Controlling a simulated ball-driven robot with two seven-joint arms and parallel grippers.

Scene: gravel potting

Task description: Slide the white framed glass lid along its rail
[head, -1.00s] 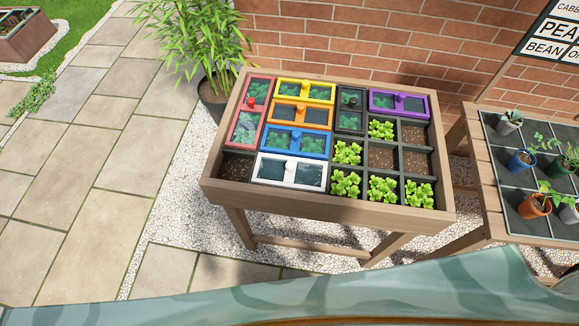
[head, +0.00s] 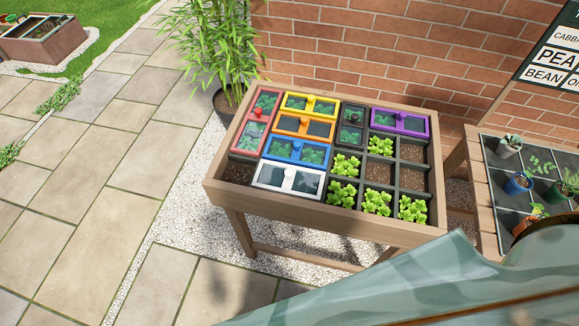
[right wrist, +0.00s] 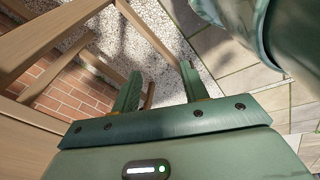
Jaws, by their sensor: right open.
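The white framed glass lid (head: 289,178) lies at the front left of the wooden planter table (head: 310,223) in the head view. It has a white knob at its middle. A bare soil cell (head: 237,172) is to its left, and a cell of green lettuce (head: 341,192) is to its right. The blue framed lid (head: 296,151) is directly behind it. My right gripper (right wrist: 160,82) shows in the right wrist view, open and empty, beside the table's wooden legs. My left gripper is not in view.
Orange (head: 303,124), yellow (head: 309,104), red (head: 255,122), dark grey (head: 351,126) and purple (head: 399,121) lids share the bed. Soil cells lie at right. A second bench (head: 478,180) with potted plants stands right. A brick wall is behind; paving is open at left.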

